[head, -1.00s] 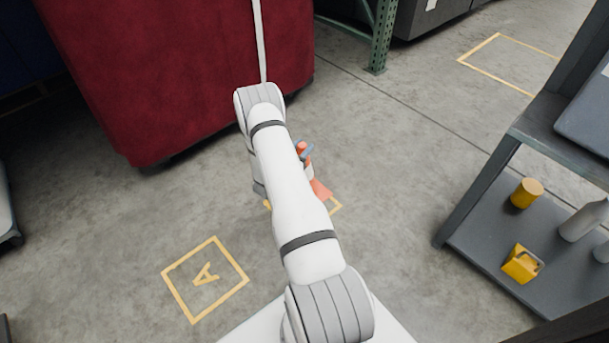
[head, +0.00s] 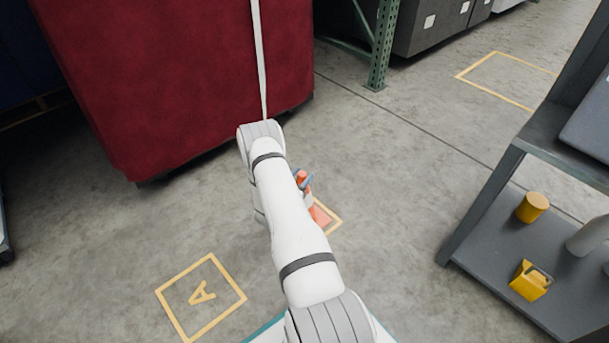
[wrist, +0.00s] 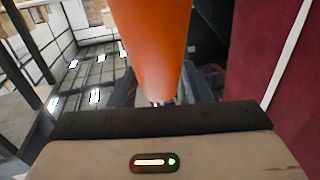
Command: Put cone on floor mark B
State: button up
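The orange cone (head: 320,214) shows in the head view just right of my arm, partly hidden by it. My gripper (head: 304,181) is at the cone's upper part, its fingers on either side. In the wrist view the cone (wrist: 150,40) fills the upper middle, between the dark fingers. My gripper appears shut on it. The cone's base is over a yellow-outlined floor mark (head: 337,223); my arm hides most of this mark and any letter. I cannot tell if the base touches the floor. Floor mark A (head: 201,295) lies at lower left, empty.
A large red tote (head: 190,80) with a white strap stands behind my arm. A grey shelf (head: 470,225) at right holds a yellow cylinder (head: 533,207) and a yellow box (head: 530,281). A green rack post (head: 381,45) stands at the back. Floor between is clear.

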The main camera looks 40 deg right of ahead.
jog(key=shift+o, duration=1.2)
jog(key=shift+r, duration=0.15)
